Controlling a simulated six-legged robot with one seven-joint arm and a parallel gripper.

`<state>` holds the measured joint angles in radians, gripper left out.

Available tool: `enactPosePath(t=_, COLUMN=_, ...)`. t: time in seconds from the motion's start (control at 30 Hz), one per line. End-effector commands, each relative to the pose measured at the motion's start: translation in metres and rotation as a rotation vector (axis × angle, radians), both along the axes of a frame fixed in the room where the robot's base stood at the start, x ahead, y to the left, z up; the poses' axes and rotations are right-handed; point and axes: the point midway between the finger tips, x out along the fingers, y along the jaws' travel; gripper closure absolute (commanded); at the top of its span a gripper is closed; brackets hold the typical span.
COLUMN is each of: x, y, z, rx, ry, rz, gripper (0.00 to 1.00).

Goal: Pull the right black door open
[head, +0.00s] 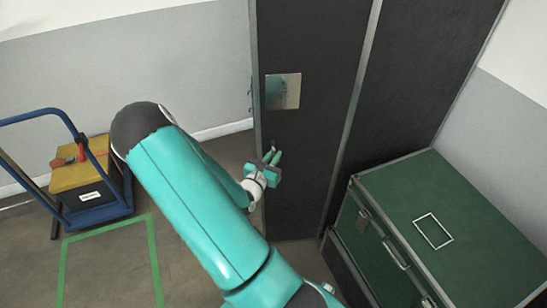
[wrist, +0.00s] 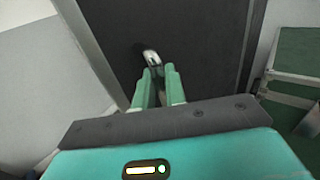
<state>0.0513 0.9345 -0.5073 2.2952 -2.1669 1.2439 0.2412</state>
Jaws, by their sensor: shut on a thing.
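A tall black door (head: 315,170) with grey metal edging stands upright ahead of me. A metal plate (head: 283,91) is set on its upper part. In the wrist view the door (wrist: 200,45) fills the upper middle, and a curved metal handle (wrist: 151,57) sticks out from it. My gripper (head: 274,157) is at the door's left part, below the plate. In the wrist view its green fingers (wrist: 158,76) are shut on the near end of the handle. The fingers hide part of the handle.
Another black panel (head: 420,80) stands right of the door, past a grey metal strip. A green trunk (head: 465,215) stands at the lower right, close to the panels. A blue trolley (head: 95,215) with a yellow-topped box (head: 80,173) is at the left. Green tape (head: 155,265) marks the floor.

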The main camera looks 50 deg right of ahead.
Motion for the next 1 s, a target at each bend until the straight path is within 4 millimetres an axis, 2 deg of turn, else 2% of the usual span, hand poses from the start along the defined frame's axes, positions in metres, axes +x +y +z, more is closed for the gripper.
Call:
enactPosePath(t=0.03, x=-0.007, y=-0.004, z=0.001, rx=-0.003, ry=0.001, rz=-0.017, gripper=1.0)
enactPosePath(t=0.13, x=-0.007, y=-0.004, z=0.001, rx=-0.003, ry=0.001, rz=-0.018, gripper=1.0)
enactPosePath(t=0.17, x=-0.008, y=-0.004, z=0.001, rx=-0.003, ry=0.001, rz=-0.018, gripper=0.84)
enactPosePath(t=0.83, x=-0.005, y=0.001, z=0.0, rx=-0.001, ry=0.001, rz=-0.006, gripper=0.83)
enactPosePath(t=1.0, x=-0.006, y=0.014, z=0.0, rx=0.0, ry=0.001, rz=-0.004, gripper=0.83)
